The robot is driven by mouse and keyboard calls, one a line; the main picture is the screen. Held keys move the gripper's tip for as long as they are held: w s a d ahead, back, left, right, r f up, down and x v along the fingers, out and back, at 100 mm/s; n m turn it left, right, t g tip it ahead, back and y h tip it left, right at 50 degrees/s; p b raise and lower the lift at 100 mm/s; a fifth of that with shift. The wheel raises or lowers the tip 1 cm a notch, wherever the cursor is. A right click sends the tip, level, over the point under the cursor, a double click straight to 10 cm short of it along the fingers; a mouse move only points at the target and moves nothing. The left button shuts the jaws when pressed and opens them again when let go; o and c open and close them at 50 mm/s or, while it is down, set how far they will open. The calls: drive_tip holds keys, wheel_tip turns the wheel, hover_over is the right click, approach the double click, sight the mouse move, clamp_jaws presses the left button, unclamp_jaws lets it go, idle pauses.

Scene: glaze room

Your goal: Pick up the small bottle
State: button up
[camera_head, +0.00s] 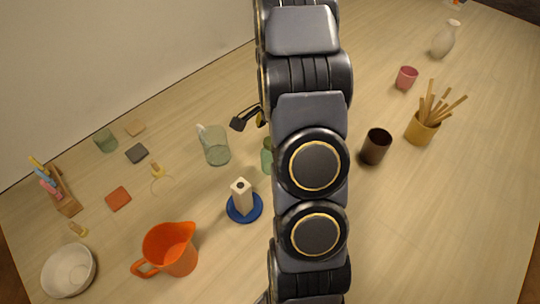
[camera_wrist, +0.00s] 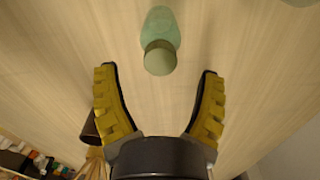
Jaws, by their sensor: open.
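The small bottle is pale green with a rounded cap. In the wrist view the bottle (camera_wrist: 161,27) lies ahead of my gripper (camera_wrist: 157,71), its cap end pointing toward the gap between the two yellow-padded fingers. The fingers are spread wide with nothing held between them. In the head view a sliver of the green bottle (camera_head: 266,158) shows at the left edge of my arm, which hides the rest. Part of my gripper (camera_head: 247,120) shows left of the arm, farther back than the bottle.
A clear glass jug (camera_head: 214,146) stands left of the bottle. A cream block on a blue dish (camera_head: 244,215) and an orange jug (camera_head: 172,250) are nearer. Right of my arm are a dark cup (camera_head: 376,147) and a yellow pot of sticks (camera_head: 422,129).

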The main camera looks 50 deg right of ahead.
drive_tip(key=f, duration=0.3)
drive_tip(key=shift+a+f, duration=0.25)
drive_tip(key=shift+f, duration=0.15)
drive_tip(key=c, duration=1.2)
drive_tip(key=shift+r, duration=0.15)
